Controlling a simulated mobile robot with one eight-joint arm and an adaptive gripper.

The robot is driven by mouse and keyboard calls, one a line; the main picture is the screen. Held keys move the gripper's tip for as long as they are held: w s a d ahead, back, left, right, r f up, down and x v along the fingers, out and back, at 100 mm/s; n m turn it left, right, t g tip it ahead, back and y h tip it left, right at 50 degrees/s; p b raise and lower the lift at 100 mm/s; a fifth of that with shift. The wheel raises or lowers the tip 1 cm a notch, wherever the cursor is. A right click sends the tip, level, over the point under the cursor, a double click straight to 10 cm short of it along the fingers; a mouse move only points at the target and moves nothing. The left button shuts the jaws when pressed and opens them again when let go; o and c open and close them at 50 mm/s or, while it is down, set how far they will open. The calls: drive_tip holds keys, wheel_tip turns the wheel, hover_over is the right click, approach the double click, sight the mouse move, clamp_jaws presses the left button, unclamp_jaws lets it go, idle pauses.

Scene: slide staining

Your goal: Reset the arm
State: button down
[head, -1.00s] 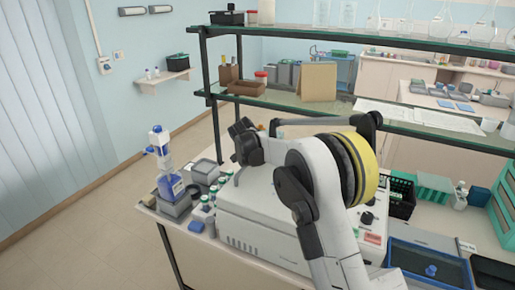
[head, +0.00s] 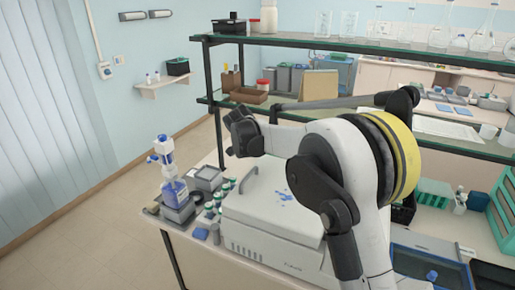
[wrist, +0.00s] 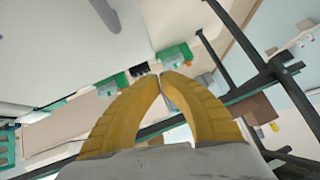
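In the wrist view my gripper (wrist: 162,76) shows as two yellow fingers that curve inward until their tips meet or nearly meet. Nothing shows between them. The fingers are raised clear of any surface, with the room tilted behind them. In the head view my arm is bent above the bench, in front of the shelf rack. The yellow fingers cannot be made out there. My arm hides part of the bench and of the white box-shaped device (head: 265,240), which has blue marks on its lid.
The two-level shelf rack (head: 206,75) stands behind my arm, with glassware on top. A blue-and-white bottle (head: 174,192) and several small vials (head: 210,212) stand at the bench's left end. A blue tray (head: 425,262) lies at right. The floor (head: 90,245) at left is clear.

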drive_tip(key=s+d+r+n+g+y+b, duration=0.15)
drive_tip(key=s+d+b, duration=0.3)
drive_tip(key=s, duration=0.85)
drive_tip(key=s+d+f+n+b, duration=0.15)
drive_tip(key=s+d+b, duration=0.35)
drive_tip(key=s, duration=0.9)
drive_tip(key=s+d+f+n+b, duration=0.1)
drive_tip(key=s+f+n+b, duration=0.1)
drive_tip(key=s+f, duration=0.4)
drive_tip(key=s+d+f+n+y+b, duration=0.1)
drive_tip(key=s+f, duration=0.6)
drive_tip(key=s, duration=0.8)
drive_tip(key=shift+d+f+n+b, duration=0.15)
drive_tip(key=shift+d+n+b, duration=0.45)
drive_tip(key=shift+d+b, duration=0.2)
